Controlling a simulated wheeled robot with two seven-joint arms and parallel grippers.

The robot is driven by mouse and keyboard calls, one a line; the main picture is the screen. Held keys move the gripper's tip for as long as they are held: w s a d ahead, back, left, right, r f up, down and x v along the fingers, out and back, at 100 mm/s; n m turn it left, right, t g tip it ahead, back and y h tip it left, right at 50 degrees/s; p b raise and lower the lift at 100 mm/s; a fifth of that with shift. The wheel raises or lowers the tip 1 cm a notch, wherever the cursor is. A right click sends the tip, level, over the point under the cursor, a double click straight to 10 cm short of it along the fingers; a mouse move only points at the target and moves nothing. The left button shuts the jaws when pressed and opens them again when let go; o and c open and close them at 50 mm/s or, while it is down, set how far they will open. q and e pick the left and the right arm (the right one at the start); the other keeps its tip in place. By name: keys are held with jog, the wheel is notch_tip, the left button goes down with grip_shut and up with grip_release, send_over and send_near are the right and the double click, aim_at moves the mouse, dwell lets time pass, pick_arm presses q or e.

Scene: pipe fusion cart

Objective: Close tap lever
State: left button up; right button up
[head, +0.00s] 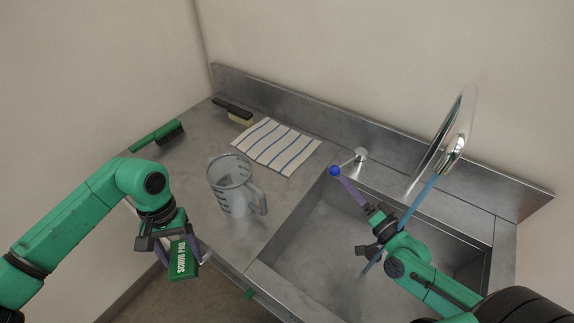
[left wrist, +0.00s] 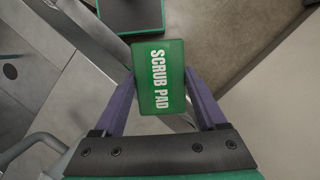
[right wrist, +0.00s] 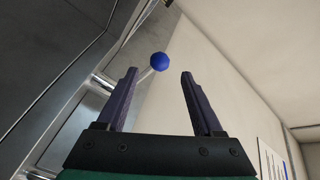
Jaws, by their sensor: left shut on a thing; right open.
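The tap is a chrome spout (head: 452,150) over the sink, with a blue stream (head: 418,203) running down from it. Its lever (head: 349,162) is a thin chrome rod with a blue ball knob (head: 334,171), sticking out to the left from a chrome base (head: 361,154). My right gripper (head: 347,184) is open and close to the knob. In the right wrist view the knob (right wrist: 159,61) shows between and just beyond the fingertips, with no clear contact. My left gripper (left wrist: 159,76) is shut on a green scrub pad (head: 183,262), held in front of the counter.
A clear measuring jug (head: 229,178) stands on the counter left of the steel sink (head: 316,240). A striped cloth (head: 277,146), a green brush (head: 158,136) and a black-handled brush (head: 235,110) lie further back. A raised steel ledge runs along the wall.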

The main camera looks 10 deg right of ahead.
aim_at(334, 171)
jog(key=p+x, duration=0.1)
jog(key=x, duration=0.6)
jog(key=shift+w+a, duration=0.1)
jog(key=shift+w, duration=0.05)
jog(key=shift+c, duration=0.2)
grip_shut()
jog(key=shift+f, duration=0.1)
dwell(0.8)
